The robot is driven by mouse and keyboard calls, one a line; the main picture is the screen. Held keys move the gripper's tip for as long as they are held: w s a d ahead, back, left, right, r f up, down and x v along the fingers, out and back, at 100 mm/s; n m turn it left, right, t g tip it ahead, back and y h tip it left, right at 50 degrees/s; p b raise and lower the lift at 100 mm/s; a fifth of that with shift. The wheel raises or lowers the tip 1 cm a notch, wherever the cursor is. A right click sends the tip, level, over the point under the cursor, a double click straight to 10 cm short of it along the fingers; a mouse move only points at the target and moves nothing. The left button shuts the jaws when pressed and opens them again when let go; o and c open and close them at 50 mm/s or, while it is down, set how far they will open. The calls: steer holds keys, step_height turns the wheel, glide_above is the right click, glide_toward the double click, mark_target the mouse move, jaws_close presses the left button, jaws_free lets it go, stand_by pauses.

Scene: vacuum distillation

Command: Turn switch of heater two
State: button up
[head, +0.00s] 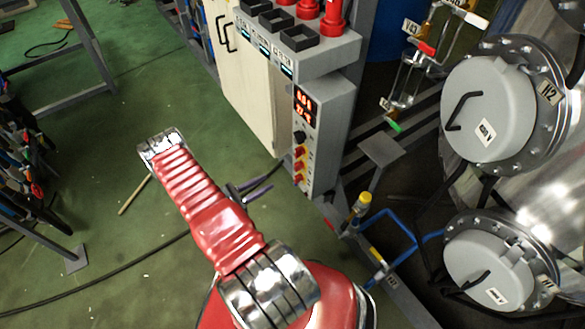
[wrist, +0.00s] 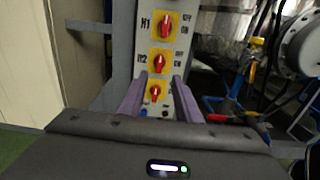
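The switch of heater two is a red knob on a yellow plate marked H2 (wrist: 160,62), in the middle of a column of three on the grey control box (head: 322,135). Its handle looks roughly upright. It also shows small in the head view (head: 299,166). The H1 switch (wrist: 165,25) is above it, with OFF and ON printed beside it. A third red knob (wrist: 155,92) is below. My gripper (wrist: 156,88) is open, its purple fingers pointing at the panel. They frame the third knob in the wrist view, below H2. The gap to the panel is unclear.
A red digital display (head: 304,107) sits above the switches. A cream cabinet (head: 243,85) stands left of the box. Blue pipes with a yellow-topped valve (head: 363,200) and large flanged vessels (head: 490,115) are on the right.

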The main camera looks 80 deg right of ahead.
mark_target(295, 166)
steer(key=x, duration=1.4)
steer(key=shift+a, duration=0.1)
steer(key=shift+c, duration=0.2)
jaws_close()
